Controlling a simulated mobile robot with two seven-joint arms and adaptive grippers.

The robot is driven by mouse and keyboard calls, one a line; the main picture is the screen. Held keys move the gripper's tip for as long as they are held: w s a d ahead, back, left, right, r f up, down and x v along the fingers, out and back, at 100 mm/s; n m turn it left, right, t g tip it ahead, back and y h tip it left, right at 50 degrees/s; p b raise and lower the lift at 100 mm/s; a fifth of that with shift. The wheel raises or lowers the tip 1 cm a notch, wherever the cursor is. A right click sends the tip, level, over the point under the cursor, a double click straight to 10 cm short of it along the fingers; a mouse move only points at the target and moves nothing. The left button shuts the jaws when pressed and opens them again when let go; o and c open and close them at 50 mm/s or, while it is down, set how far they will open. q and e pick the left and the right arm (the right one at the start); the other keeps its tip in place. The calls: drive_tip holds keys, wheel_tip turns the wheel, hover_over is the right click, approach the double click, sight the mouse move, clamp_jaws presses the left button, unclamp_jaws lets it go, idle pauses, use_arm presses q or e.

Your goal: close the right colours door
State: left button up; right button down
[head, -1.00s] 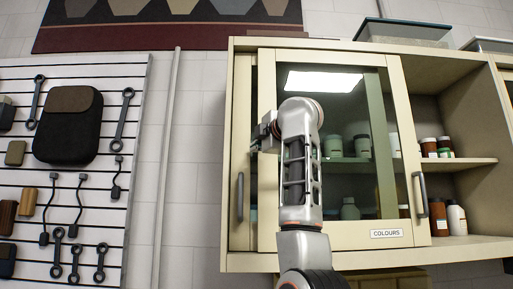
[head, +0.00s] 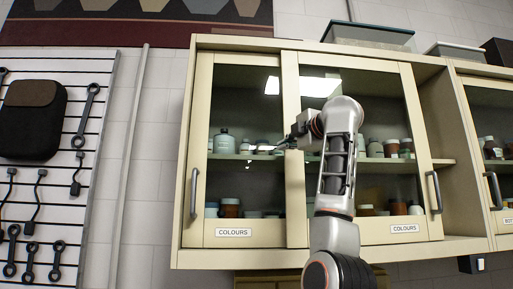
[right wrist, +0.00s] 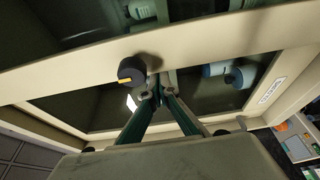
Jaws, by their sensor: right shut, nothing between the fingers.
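The right colours door (head: 425,150) is a cream-framed sliding glass door with a grey handle (head: 435,192) and a COLOURS label (head: 404,229). It covers most of the cabinet's right half, and a strip of open interior shows past its right edge. Its left stile (head: 292,200) overlaps the left colours door (head: 197,130). My right gripper (head: 284,143) is shut and empty at that left stile. The right wrist view shows its fingertips (right wrist: 158,94) close together by a cream frame bar (right wrist: 215,35); contact is unclear. My left gripper is out of view.
Bottles and jars stand on the shelves behind the glass. Bins (head: 368,37) sit on the cabinet top. Another glass-door cabinet (head: 485,95) adjoins on the right. A tool board (head: 100,130) hangs at the left.

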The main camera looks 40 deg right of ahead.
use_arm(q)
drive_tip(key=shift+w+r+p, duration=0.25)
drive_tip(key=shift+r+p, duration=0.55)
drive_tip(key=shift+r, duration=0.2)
use_arm(e)
drive_tip(key=s+d, duration=0.9)
drive_tip(key=d, duration=0.6)
drive_tip(key=shift+s, duration=0.15)
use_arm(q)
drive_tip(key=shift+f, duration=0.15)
use_arm(e)
drive_tip(key=shift+d, duration=0.15)
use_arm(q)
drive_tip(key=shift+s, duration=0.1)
